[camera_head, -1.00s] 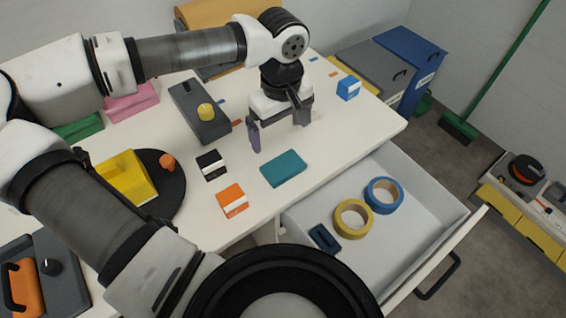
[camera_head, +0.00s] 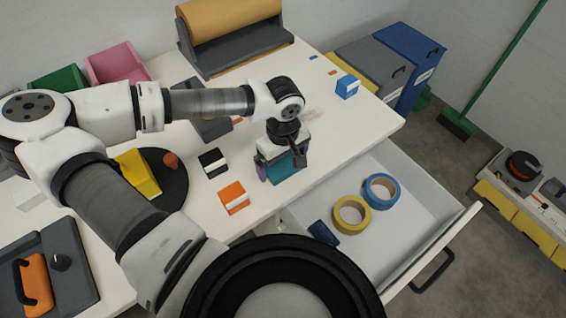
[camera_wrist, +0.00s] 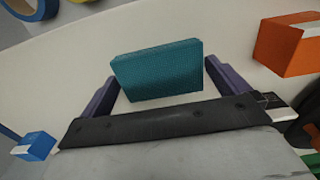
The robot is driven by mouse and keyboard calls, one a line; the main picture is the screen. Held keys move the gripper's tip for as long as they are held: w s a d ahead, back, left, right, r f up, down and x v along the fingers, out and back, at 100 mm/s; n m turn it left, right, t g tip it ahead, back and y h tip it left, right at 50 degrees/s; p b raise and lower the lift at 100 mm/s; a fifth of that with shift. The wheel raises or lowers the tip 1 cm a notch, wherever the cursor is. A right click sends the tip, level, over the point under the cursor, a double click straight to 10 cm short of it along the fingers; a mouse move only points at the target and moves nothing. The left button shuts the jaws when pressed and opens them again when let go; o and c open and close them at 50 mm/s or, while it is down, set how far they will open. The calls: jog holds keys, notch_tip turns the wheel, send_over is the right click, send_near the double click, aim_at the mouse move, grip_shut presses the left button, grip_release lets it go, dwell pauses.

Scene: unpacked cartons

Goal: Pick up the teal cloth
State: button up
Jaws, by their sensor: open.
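The teal cloth (camera_head: 288,168) is a flat folded block lying on the white table near its front edge, partly hidden behind my gripper in the head view. In the wrist view the teal cloth (camera_wrist: 157,72) shows whole, between my two purple fingers. My gripper (camera_head: 281,174) is low over the cloth, pointing down, with a finger on either side of it. In the wrist view my gripper (camera_wrist: 158,82) is open, and gaps show between the fingers and the cloth.
An orange-and-white box (camera_head: 234,198) and a black-and-white box (camera_head: 213,163) stand left of the cloth. An open drawer (camera_head: 415,225) below holds a yellow tape roll (camera_head: 351,230), a blue tape roll (camera_head: 381,206) and a dark blue item (camera_head: 323,234). A blue box (camera_head: 347,86) stands at the back right.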

aim_at(283, 163)
jog(key=c, duration=0.7)
notch_tip(283, 163, up, 20)
jog(key=b, duration=0.2)
